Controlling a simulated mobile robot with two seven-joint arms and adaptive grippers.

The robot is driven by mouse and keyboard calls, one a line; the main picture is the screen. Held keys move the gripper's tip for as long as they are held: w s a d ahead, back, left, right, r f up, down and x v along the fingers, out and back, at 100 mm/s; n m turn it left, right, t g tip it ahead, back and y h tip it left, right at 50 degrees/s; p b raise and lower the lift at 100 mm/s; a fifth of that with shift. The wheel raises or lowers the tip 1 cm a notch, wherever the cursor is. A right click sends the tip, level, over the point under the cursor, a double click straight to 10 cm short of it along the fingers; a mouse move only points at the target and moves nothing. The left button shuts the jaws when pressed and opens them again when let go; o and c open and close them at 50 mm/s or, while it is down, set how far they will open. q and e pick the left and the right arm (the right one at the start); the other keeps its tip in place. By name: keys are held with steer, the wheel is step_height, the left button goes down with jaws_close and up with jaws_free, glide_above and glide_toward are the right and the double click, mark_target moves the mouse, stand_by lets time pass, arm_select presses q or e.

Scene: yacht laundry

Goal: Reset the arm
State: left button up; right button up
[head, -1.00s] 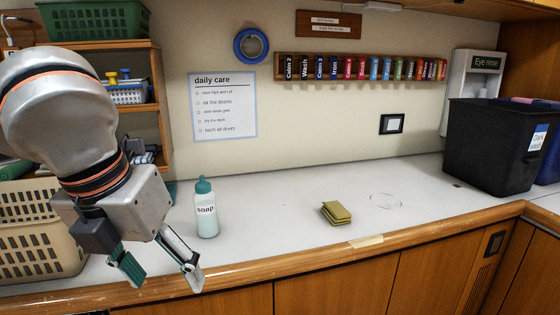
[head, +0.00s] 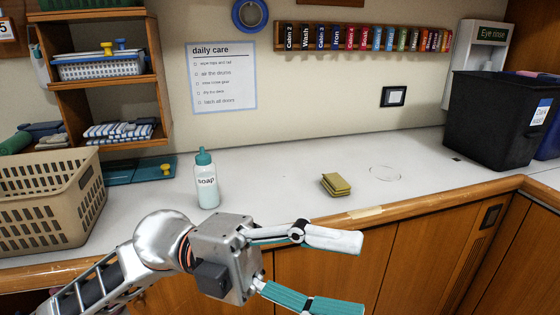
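My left gripper (head: 338,273) is in the head view at lower middle, in front of the counter's front edge. Its two fingers are spread apart and point right, with nothing between them. My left arm comes in from the lower left. My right gripper is not in view.
On the white counter (head: 285,186) stand a soap bottle (head: 207,183), a folded yellow-green cloth or sponge (head: 336,184), and a black bin (head: 496,120) at right. A beige basket (head: 45,205) sits at left beside a wooden shelf (head: 112,85). The counter's middle is mostly clear.

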arm_select(q)
steer(key=w+a+f+n+t+h, duration=0.1)
steer(key=w+a+n+t+h, duration=0.15)
steer(key=w+n+t, duration=0.4)
steer(key=w+a+f+n+t+h, duration=0.2)
steer(key=w+n+t+h, duration=0.1)
steer(key=w+n+t, duration=0.3)
steer(key=w+a+f+n+t+y, duration=0.35)
steer(key=f+n+t+y, duration=0.25)
steer(key=f+n, duration=0.25)
steer(key=w+a+f+n+t+y, duration=0.3)
steer(key=a+f+n+t+y, duration=0.3)
steer(key=f, duration=0.3)
steer(key=s+a+f+n+y, duration=0.1)
steer(key=a+f+n+y, duration=0.2)
steer(key=f, duration=0.5)
steer(key=s+a+f+n+y, duration=0.2)
steer(key=f+n+y, duration=0.1)
steer(key=f, duration=0.5)
steer(key=s+a+f+n+g+y, duration=0.1)
steer(key=s+a+f+g, duration=0.2)
steer(key=s+f, duration=0.4)
steer(key=s+a+f+n+g+y, duration=0.1)
steer(key=s+a+f+g+y, duration=0.1)
steer(key=s+f, duration=0.5)
step_height(320, 180, down, 4)
steer(key=shift+a+r+g, duration=0.1)
steer(key=shift+a+g, duration=0.55)
steer(key=shift+a, duration=0.4)
